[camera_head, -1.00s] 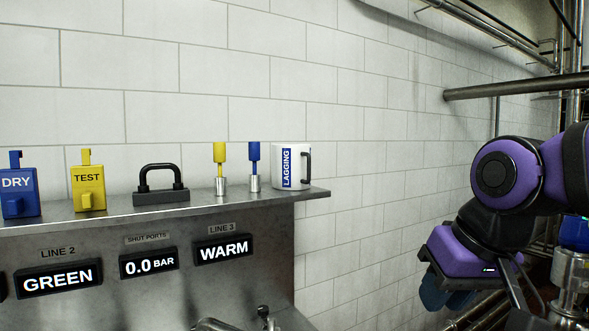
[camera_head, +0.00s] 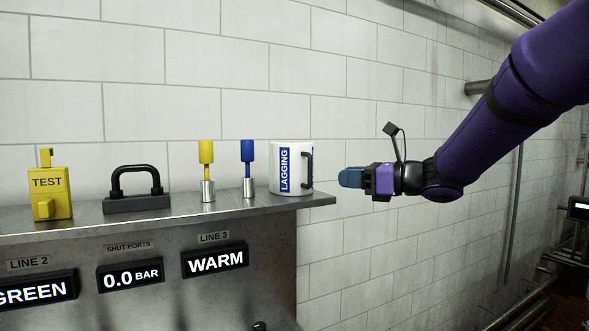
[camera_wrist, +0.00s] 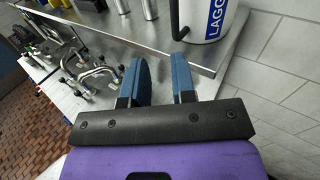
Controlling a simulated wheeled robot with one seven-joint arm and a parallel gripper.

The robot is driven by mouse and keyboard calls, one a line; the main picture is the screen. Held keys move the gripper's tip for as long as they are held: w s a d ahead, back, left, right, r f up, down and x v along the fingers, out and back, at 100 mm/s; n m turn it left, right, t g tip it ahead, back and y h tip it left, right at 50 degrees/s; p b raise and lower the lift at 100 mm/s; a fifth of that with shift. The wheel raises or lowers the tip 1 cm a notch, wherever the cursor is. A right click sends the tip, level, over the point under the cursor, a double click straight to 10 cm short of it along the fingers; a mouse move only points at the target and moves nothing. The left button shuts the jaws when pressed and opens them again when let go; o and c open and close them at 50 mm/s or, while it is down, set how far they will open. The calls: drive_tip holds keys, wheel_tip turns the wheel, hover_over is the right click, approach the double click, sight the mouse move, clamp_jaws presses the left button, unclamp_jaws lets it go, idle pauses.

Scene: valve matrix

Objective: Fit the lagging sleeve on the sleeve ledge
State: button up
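The lagging sleeve (camera_head: 291,169) is a white cylinder with a blue LAGGING label and a dark handle on its right side. It stands upright at the right end of the steel ledge (camera_head: 225,212). My gripper (camera_head: 350,178) is level with the sleeve, to its right and apart from it, with blue fingers pointing left. In the wrist view the two blue fingers (camera_wrist: 160,82) are spread with nothing between them. The sleeve (camera_wrist: 205,18) and its dark handle (camera_wrist: 186,28) show just beyond the fingertips there.
On the ledge stand a blue-topped post (camera_head: 248,168), a yellow-topped post (camera_head: 207,170), a black-handled block (camera_head: 137,190) and a yellow TEST box (camera_head: 49,186). Displays read WARM (camera_head: 215,259) and 0.0 BAR (camera_head: 131,274). Valve fittings (camera_wrist: 92,68) lie below. The tiled wall is close behind.

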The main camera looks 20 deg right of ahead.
sight(310, 171)
drive_tip(key=shift+m+t, duration=0.5)
drive_tip(key=x, duration=0.3)
drive_tip(key=w+d+x, duration=0.1)
drive_tip(key=x, duration=0.7)
drive_tip(key=shift+w+d+r, duration=0.1)
drive_tip(key=shift+d+r, duration=0.05)
drive_tip(key=shift+d, duration=0.05)
clamp_jaws()
